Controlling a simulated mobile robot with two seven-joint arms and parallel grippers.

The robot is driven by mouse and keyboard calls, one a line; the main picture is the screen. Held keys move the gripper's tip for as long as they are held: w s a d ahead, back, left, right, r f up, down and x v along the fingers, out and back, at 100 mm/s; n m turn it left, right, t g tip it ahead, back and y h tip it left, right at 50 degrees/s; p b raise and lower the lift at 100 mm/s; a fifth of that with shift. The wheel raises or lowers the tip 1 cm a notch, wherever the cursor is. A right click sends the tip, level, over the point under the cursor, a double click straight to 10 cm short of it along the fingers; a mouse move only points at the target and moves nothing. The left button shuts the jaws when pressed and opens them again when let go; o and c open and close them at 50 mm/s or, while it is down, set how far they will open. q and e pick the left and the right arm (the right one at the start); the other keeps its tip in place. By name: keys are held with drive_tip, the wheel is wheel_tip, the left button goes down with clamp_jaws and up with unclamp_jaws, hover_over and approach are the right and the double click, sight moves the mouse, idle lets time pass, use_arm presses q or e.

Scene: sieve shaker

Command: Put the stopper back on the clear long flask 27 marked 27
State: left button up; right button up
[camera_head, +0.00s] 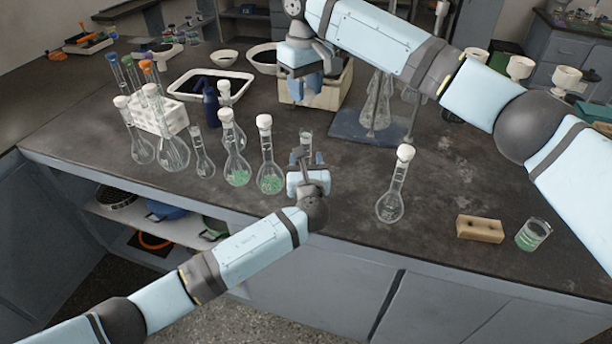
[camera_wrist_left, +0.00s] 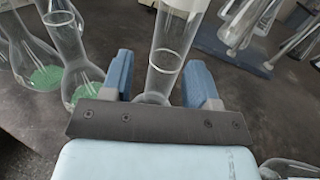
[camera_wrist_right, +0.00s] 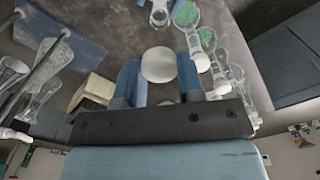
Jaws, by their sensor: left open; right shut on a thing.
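A clear, empty long-necked flask (camera_head: 306,140) without a stopper stands at the bench's front edge; its open mouth shows at the top of the right wrist view (camera_wrist_right: 158,16). No number is readable on it. My left gripper (camera_head: 307,158) is open, its fingers either side of the flask's neck (camera_wrist_left: 172,60); its body hides the flask's lower part in the head view. My right gripper (camera_head: 307,88) is shut on a white stopper (camera_wrist_right: 159,64), above and behind the flask. The stopper is apart from the flask's mouth.
Stoppered flasks with green grains (camera_head: 270,183) stand close left of my left gripper. A stoppered clear flask (camera_head: 391,206), a tan block (camera_head: 480,228) and a beaker with green liquid (camera_head: 532,235) are to the right. A blue-based stand (camera_head: 350,130) is behind.

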sight(305, 105)
use_arm(q)
drive_tip(key=shift+w, duration=0.8)
clamp_jaws()
use_arm(e)
drive_tip(key=shift+f, duration=2.45)
drive_tip(key=shift+f, duration=0.9)
drive_tip(key=shift+f, duration=0.6)
